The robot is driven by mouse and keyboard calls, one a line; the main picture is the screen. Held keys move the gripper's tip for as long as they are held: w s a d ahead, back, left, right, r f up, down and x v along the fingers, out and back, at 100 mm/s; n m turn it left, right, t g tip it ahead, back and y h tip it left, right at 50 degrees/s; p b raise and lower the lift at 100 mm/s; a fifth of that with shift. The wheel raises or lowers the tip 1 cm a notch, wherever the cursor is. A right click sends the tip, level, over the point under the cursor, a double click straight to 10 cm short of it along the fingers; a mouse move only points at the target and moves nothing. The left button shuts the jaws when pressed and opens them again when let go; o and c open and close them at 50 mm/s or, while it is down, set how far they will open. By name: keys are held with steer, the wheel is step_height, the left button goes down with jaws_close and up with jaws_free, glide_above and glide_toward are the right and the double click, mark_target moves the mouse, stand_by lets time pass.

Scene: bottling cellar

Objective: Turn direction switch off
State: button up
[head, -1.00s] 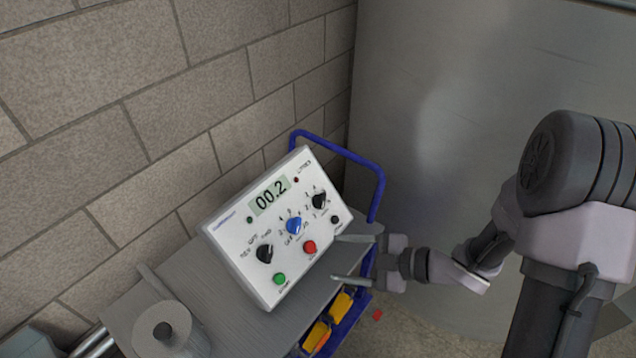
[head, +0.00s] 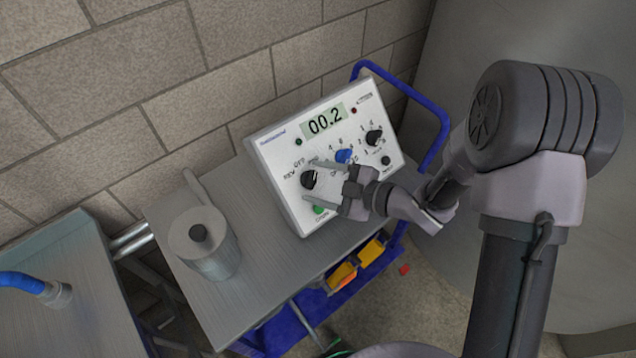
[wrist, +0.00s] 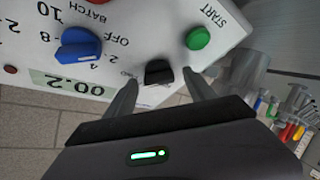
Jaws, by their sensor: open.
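The direction switch is a black knob (head: 309,180) low on the left of the white control box's sloped face, with REV and OFF printed near it in the head view. In the wrist view the knob (wrist: 158,73) lies between the two fingertips. My gripper (head: 313,183) is open, with one finger on each side of the knob; it also shows in the wrist view (wrist: 161,80). I cannot tell whether the fingers touch the knob, nor which label it points to.
The box (head: 278,147) stands on a grey cart with a blue handle (head: 435,108). A blue knob (head: 343,156), another black knob (head: 374,137) and a green button (head: 319,210) are close by. A grey canister (head: 205,245) stands left.

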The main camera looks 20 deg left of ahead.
steer(key=shift+a, duration=0.25)
steer(key=shift+c, duration=0.2)
steer(key=c, duration=1.3)
steer(key=shift+w, duration=0.1)
steer(key=shift+c, duration=0.2)
steer(key=n+g+p, duration=0.1)
steer(key=n, duration=0.1)
steer(key=n+g+h+p, duration=0.1)
steer(key=n, duration=0.2)
steer(key=shift+w+r+h+p, duration=0.1)
steer(key=shift+r+h+p, duration=0.1)
steer(key=shift+h+p, duration=0.1)
steer(key=shift+a+n+g+h+p, duration=0.1)
steer(key=shift+n+g+h+p, duration=0.35)
steer(key=shift+n, duration=0.6)
steer(key=shift+n+g+h+p, duration=0.15)
steer(key=shift+n+h+p, duration=0.3)
steer(key=shift+n+p, duration=0.5)
steer(key=shift+n, duration=0.3)
